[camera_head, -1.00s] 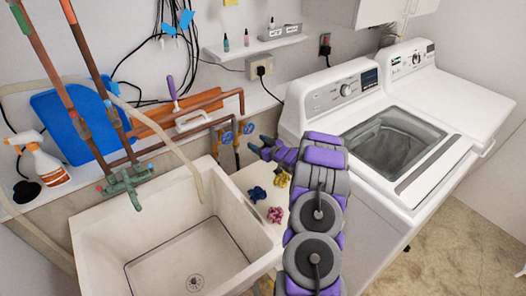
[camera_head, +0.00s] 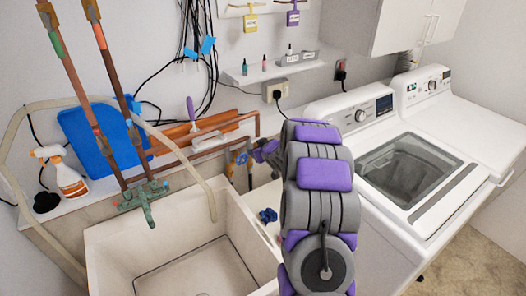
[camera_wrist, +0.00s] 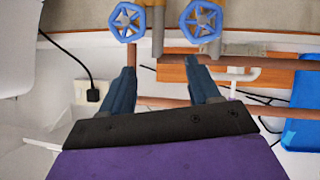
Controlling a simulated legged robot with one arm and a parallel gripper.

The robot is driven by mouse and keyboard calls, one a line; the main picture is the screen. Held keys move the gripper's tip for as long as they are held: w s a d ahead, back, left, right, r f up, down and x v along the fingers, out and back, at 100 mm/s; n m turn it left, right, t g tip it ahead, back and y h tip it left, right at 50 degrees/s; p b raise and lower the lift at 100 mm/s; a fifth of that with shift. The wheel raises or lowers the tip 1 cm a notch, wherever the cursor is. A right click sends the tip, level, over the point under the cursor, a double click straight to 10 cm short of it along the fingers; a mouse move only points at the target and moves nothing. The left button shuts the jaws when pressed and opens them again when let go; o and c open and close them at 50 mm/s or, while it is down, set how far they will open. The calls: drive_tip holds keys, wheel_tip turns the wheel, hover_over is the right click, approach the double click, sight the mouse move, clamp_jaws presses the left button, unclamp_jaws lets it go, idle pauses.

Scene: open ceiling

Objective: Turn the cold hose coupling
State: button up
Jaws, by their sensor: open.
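Two blue wheel valves on brass pipe fittings show at the top of the wrist view, the left one (camera_wrist: 126,22) and the right one (camera_wrist: 201,20). I cannot tell from these frames which fitting is the cold hose coupling. My gripper (camera_wrist: 159,66) is open and empty, with its two dark blue fingers apart and pointing toward the pipes below the valves. No finger visibly holds a valve or pipe. In the head view, a blue valve (camera_head: 241,158) shows just left of the gripper, and my arm hides much of that area.
A utility sink (camera_head: 195,265) stands to the left and a washing machine (camera_head: 405,175) to the right. Copper pipes (camera_head: 215,133) run along the wall behind the sink. A shelf (camera_head: 275,70) and black cables (camera_head: 190,50) are above. A plugged outlet (camera_wrist: 88,92) shows in the wrist view.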

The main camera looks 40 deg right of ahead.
drive_tip(key=s+a+r+g+p, duration=0.1)
drive_tip(key=s+a+r+g, duration=0.1)
drive_tip(key=s+a+r, duration=0.3)
drive_tip(key=shift+a+r+m+g+h, duration=0.3)
drive_tip(key=shift+a+g+h, duration=0.1)
drive_tip(key=shift+a, duration=0.35)
